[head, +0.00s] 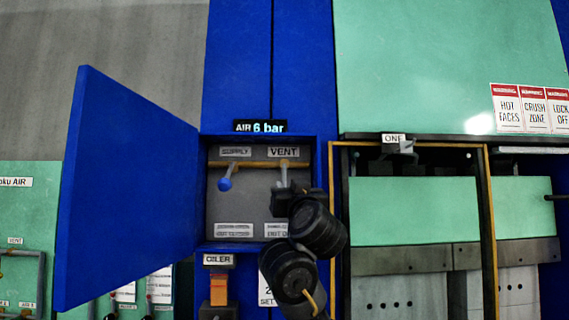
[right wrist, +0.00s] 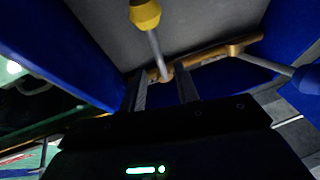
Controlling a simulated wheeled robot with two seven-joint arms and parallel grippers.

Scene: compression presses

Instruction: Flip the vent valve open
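The vent valve (head: 284,170) is a lever on a brass pipe under the VENT label inside the open blue cabinet. Its grey shaft hangs down from the pipe in the head view, and its lower end is hidden by my right gripper (head: 287,190). In the right wrist view the vent lever (right wrist: 155,45) has a yellow knob, and its pivot end lies in line with the gap between the fingers of my right gripper (right wrist: 163,84). The fingers are apart; I cannot tell whether they touch the lever. My left gripper is not in view.
The supply valve (head: 225,180) with its blue knob is on the same pipe to the left. The cabinet door (head: 130,190) stands open at the left. The cabinet side wall is close right of my gripper, and a press (head: 415,210) stands further right. The display reads 6 bar.

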